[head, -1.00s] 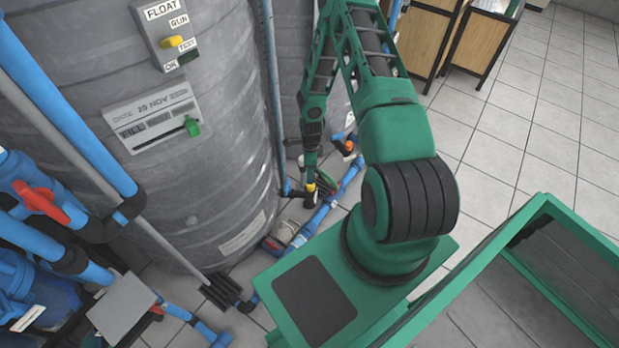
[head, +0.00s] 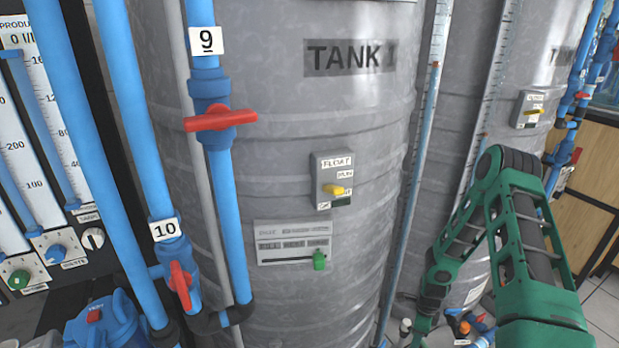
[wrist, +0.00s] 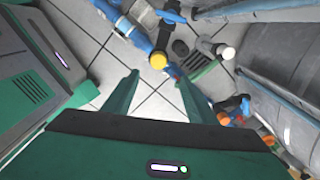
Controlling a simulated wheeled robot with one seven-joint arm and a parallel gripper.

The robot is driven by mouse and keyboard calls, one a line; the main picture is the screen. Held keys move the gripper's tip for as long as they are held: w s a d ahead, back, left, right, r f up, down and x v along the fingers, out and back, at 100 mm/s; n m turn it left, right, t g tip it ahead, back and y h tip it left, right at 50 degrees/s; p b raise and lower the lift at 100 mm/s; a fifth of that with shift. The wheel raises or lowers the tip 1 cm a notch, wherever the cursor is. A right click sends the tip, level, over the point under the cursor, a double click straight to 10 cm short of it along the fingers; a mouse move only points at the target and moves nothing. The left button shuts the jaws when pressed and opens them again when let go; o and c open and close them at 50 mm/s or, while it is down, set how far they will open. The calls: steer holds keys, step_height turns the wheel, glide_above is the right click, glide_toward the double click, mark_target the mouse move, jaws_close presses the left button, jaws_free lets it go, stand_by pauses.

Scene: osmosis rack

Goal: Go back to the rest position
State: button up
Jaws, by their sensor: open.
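My gripper (wrist: 160,92) shows in the wrist view with its two green fingers spread wide apart and nothing between them. It points down toward the tiled floor. In the head view my green arm is folded at the right, with its forearm hanging down in front of the grey tanks; the gripper itself is not clearly visible there. A yellow-capped fitting (wrist: 158,61) on the blue floor piping lies beyond the fingers, apart from them.
Tank 1 (head: 290,120) carries a float box (head: 332,180) with a yellow switch and a panel (head: 291,243) with a green lever. Blue pipes with red valves, 9 (head: 221,118) and 10 (head: 180,284), stand at left. White floor tiles (wrist: 100,50) show below.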

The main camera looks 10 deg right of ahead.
steer(key=s+d+r+n+h, duration=0.1)
steer(key=s+d+r+n, duration=0.15)
steer(key=r, duration=0.85)
steer(key=s+d+r+n, duration=0.15)
steer(key=r+n, duration=0.25)
steer(key=r, duration=0.7)
steer(key=s+d+r+n+h, duration=0.1)
steer(key=s+r+n, duration=0.15)
steer(key=r, duration=0.85)
steer(key=s+a+r+n+y, duration=0.1)
steer(key=s+a+r+n, duration=0.3)
steer(key=s+r, duration=0.5)
steer(key=s+a+r+n+y, duration=0.1)
steer(key=s+a+r+n, duration=0.3)
steer(key=s+r, duration=0.4)
steer(key=s+n, duration=0.1)
steer(key=s, duration=0.4)
steer(key=shift+s+r+n, duration=0.15)
steer(key=shift+r+n, duration=0.15)
steer(key=shift+r, duration=0.1)
steer(key=shift+w+f, duration=0.25)
steer(key=shift+w, duration=0.4)
